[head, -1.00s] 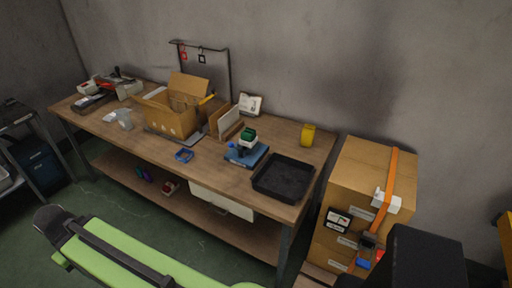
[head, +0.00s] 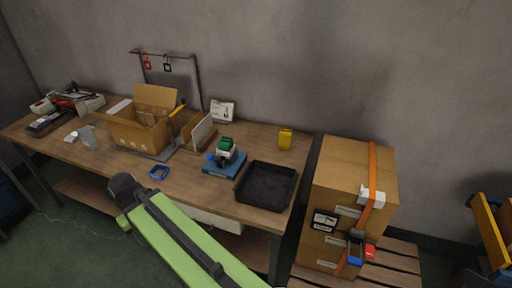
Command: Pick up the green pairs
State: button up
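A small green item (head: 226,144) with white and dark parts below it is on a blue flat box or book (head: 224,168) on the workbench (head: 205,197). It is too small to tell whether it is a pair of socks. No other green pair can be made out. My green arm reaches up from the bottom of the view, with a dark rounded end in front of the bench's front edge. No gripper fingers can be made out.
A black tray (head: 265,186) is right of the blue box. An open cardboard box (head: 137,134), a blue ring-like item (head: 159,172) and a yellow container (head: 285,139) are also on the bench. Strapped cartons (head: 335,190) stand on a pallet (head: 397,263) at right.

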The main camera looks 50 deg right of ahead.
aim_at(226, 143)
jog(key=z, duration=0.15)
jog(key=i, duration=1)
jog(key=z, duration=0.05)
